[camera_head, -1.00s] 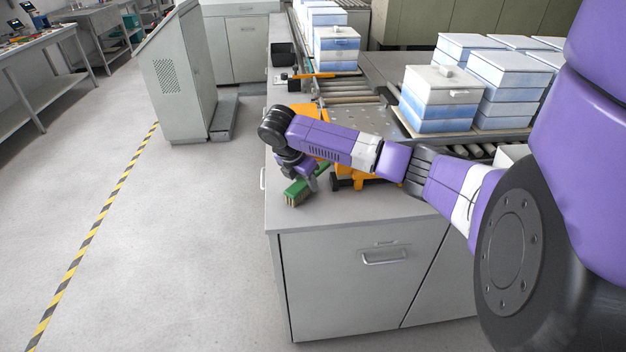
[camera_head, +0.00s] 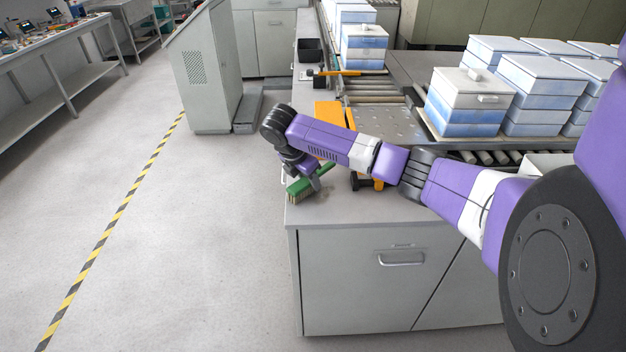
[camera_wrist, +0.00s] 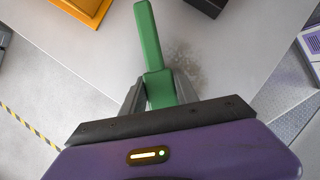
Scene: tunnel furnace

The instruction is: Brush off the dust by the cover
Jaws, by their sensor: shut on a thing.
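A green brush (camera_head: 300,186) with pale bristles is in my gripper (camera_head: 308,176), close above the front left corner of the grey counter (camera_head: 375,208). Whether the bristles touch the top cannot be told. In the wrist view, my gripper (camera_wrist: 160,92) is shut on the green brush (camera_wrist: 149,38), which points away from the wrist. A brownish dust patch (camera_wrist: 188,62) lies on the grey surface just right of the brush. An orange fixture (camera_head: 330,113) stands on the counter behind my arm, partly hidden by it. I cannot tell which part is the cover.
Stacked blue-and-white boxes (camera_head: 466,100) stand on the roller conveyor at right. A black bin (camera_head: 310,49) and an orange-handled tool (camera_head: 337,73) lie farther back. A grey console (camera_head: 203,68) stands at left. The floor left of the counter is clear, with a striped line (camera_head: 112,222).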

